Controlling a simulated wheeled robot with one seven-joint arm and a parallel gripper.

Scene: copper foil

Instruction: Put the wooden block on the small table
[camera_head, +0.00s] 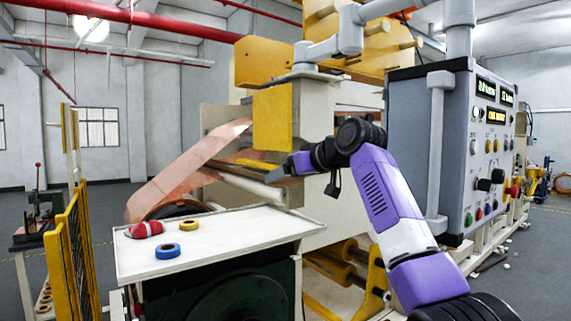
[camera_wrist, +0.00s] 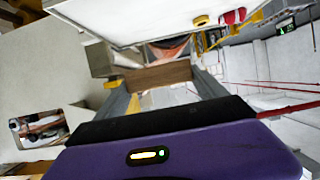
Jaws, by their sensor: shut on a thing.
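The wooden block (camera_wrist: 158,76) is a brown bar held between my two fingers in the wrist view. My gripper (camera_wrist: 160,84) is shut on it. In the head view my gripper (camera_head: 288,167) is in the air beyond the back right corner of the small table, and the block is hard to make out there. The small table (camera_head: 222,234) has a pale top with a thin raised rim. Its top (camera_wrist: 125,14) also shows along the upper edge of the wrist view. The block is apart from the table top.
A blue tape roll (camera_head: 168,251), a yellow tape roll (camera_head: 189,226) and a red roll (camera_head: 147,229) lie on the table's left part; its middle and right are clear. A copper foil machine (camera_head: 325,207) stands behind, a grey control cabinet (camera_head: 430,130) at right, a yellow fence (camera_head: 68,255) at left.

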